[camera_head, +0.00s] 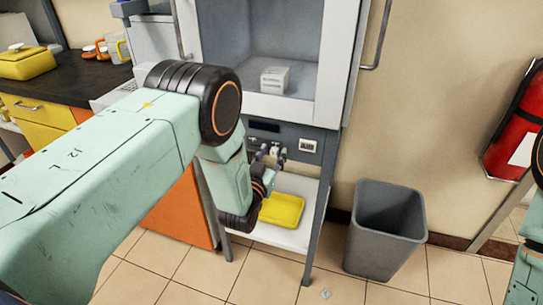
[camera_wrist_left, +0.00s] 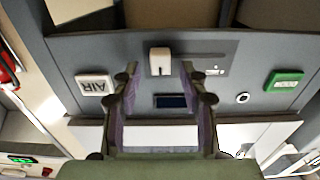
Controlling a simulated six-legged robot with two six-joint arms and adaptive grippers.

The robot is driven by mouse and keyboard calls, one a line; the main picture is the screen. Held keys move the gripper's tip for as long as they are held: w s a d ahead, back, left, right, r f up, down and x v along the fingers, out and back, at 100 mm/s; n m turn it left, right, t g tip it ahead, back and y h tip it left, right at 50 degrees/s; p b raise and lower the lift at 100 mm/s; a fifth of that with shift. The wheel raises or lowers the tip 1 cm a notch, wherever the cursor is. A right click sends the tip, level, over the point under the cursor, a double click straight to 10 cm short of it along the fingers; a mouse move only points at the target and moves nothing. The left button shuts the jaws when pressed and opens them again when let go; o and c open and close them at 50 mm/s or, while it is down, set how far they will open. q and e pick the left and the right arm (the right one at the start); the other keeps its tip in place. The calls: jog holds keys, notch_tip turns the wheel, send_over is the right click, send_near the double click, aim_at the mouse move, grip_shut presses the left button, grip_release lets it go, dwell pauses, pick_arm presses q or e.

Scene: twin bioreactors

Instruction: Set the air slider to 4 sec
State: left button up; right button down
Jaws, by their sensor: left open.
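The air slider's white knob (camera_wrist_left: 159,61) shows in the left wrist view, at the left end of a thin horizontal slot. Its setting cannot be read. My right gripper is out of view.
Below the panel, a yellow tray (camera_head: 282,210) sits on a white shelf. A grey bin (camera_head: 385,230) stands at the right. A red extinguisher (camera_head: 515,125) hangs beyond.

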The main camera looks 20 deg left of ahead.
pick_arm(q)
grip_shut()
dwell(0.4)
dwell(0.4)
